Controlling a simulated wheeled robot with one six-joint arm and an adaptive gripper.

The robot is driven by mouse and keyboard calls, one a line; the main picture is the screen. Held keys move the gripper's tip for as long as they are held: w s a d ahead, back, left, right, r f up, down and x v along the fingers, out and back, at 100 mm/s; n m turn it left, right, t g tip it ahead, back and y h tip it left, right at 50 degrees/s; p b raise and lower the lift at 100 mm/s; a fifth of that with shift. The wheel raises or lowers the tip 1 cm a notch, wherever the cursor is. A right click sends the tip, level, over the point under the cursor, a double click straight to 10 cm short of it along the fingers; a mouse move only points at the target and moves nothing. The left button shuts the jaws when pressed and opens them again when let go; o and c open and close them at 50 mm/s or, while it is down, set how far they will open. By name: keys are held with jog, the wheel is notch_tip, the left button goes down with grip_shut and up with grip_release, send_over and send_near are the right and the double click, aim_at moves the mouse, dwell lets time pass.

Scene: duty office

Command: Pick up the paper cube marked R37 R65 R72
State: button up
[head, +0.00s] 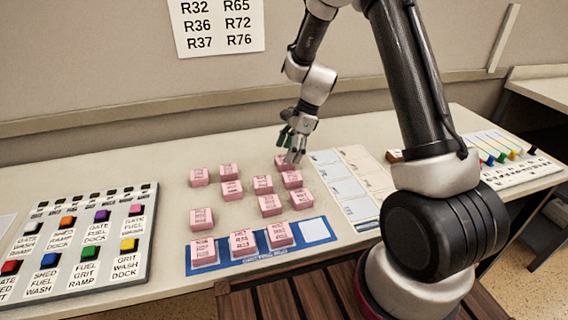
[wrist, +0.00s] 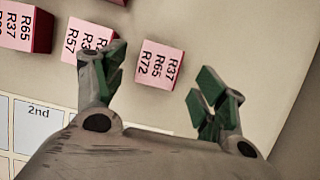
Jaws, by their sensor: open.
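The paper cube marked R37 R65 R72 (wrist: 158,65) is pink, with its printed top face up, in the wrist view. It sits between the two green-padded fingers of my gripper (wrist: 163,72), with a gap on each side. In the head view, my gripper (head: 290,148) is low over the back of the pink cubes, and a cube there (head: 281,163) is partly hidden by it. Its print is too small to read in that view. My gripper is open and empty.
A cube with R57 (wrist: 84,42) stands beside the left finger, partly hidden. Several pink cubes (head: 262,184) are spread in front. A blue strip (head: 230,268) bears three cubes and a bare white square (head: 314,229). A button panel (head: 150,215) lies left; pale cards (head: 340,190) lie right.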

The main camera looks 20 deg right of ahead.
aim_at(284, 163)
jog(key=x, duration=0.3)
jog(key=shift+s+r, duration=0.1)
jog(key=c, duration=1.1)
